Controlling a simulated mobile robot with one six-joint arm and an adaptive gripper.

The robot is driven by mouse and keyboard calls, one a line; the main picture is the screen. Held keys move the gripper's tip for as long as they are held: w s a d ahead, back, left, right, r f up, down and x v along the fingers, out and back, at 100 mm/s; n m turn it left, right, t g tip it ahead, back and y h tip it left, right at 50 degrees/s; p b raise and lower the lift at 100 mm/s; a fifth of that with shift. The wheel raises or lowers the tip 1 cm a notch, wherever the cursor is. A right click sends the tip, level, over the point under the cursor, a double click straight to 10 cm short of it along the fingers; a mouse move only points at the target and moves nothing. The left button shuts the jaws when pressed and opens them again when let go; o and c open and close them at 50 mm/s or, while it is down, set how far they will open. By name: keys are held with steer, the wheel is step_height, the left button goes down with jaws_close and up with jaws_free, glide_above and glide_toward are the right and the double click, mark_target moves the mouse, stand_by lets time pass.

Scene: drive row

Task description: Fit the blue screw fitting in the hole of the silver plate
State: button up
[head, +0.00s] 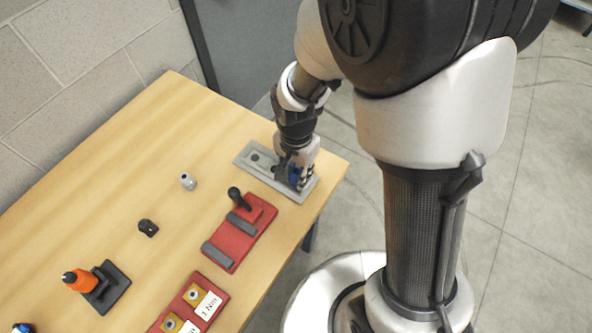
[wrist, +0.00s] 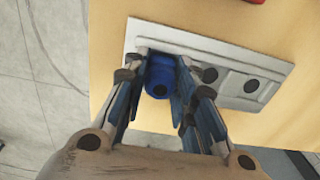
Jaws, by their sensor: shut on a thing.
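The silver plate (head: 306,193) lies flat near the table's far right corner; it also shows in the wrist view (wrist: 215,50). Dark round holes show in it, two of them clear of my gripper to the right in the wrist view. My gripper (head: 293,181) is over the plate's near right end, pointing down. In the wrist view my gripper (wrist: 162,82) is shut on the blue screw fitting (wrist: 159,76), its fingers on either side. The fitting is over the plate's left end there. Its lower end is hidden, so I cannot tell whether it sits in a hole.
A red holder (head: 231,246) with grey blocks and a black knobbed tool stands beside the plate. A grey fitting (head: 188,181), a black fitting (head: 148,228) and an orange tool (head: 78,280) stand further left. A red labelled tray (head: 186,292) is at the front edge.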

steer(key=shift+f, duration=0.25)
steer(key=o, duration=1.1)
steer(key=shift+o, duration=0.2)
steer(key=shift+r, duration=0.1)
step_height(320, 180, up, 12)
steer(key=s+d+r+n+t, duration=0.4)
steer(key=s+d+r+n, duration=0.3)
steer(key=s+d+r, duration=0.3)
steer(key=s, duration=0.3)
steer(key=shift+s+d+r+n+t, duration=0.3)
steer(key=shift+d+r, duration=0.05)
steer(key=shift+d, duration=0.05)
